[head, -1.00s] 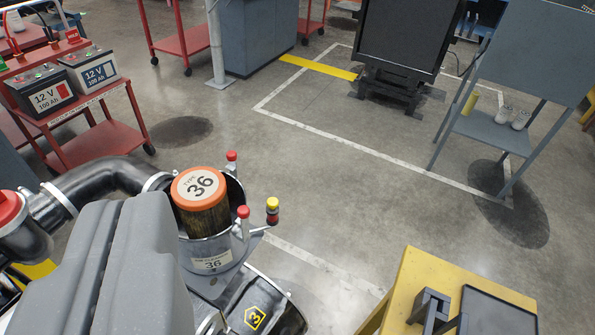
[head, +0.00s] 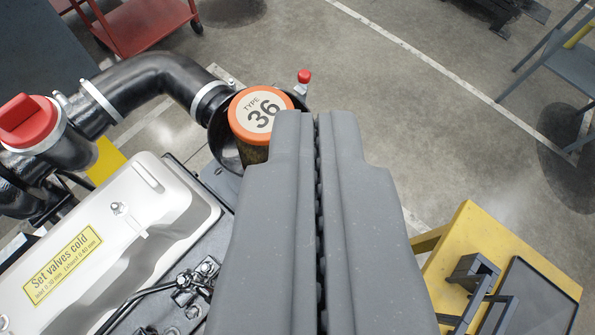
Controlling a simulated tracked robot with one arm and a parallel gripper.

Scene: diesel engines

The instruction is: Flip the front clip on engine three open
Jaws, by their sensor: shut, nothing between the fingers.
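An orange-rimmed filter marked "TYPE 36" (head: 262,112) sits in the dark, open-topped filter housing (head: 222,140) on the engine (head: 125,235). One red-tipped clip (head: 304,76) shows at the housing's far right edge, its tip sticking up. The housing's near side and any clip there are hidden behind my gripper. My gripper (head: 318,118) is shut and empty, its two fingers side by side. In the picture its tips overlap the filter's right edge; I cannot tell whether they touch anything. The engine's number is not visible now.
A black pipe (head: 155,75) runs from the housing to a red cap (head: 27,120). A white valve cover (head: 110,235) lies at lower left. A yellow table (head: 468,225) stands at lower right, and a red cart (head: 145,25) at the back.

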